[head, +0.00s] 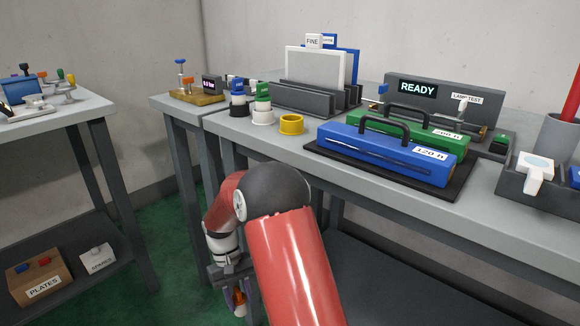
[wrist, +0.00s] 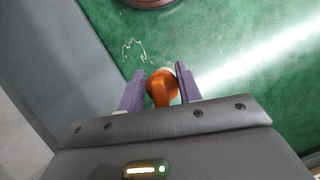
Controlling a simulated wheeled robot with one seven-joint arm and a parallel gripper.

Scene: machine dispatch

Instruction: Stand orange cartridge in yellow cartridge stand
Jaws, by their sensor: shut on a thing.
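The yellow cartridge stand (head: 291,124) is a short open ring on the grey bench, and it looks empty. My gripper (head: 238,297) hangs low, beside the bench and below its top, and points down at the green floor. It is shut on the orange cartridge (head: 239,299). In the wrist view the orange cartridge (wrist: 161,88) sits between the two purple fingers of my gripper (wrist: 160,90). The stand is out of the wrist view.
The bench's front edge (head: 240,146) lies above my gripper. A side table (head: 60,110) stands left.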

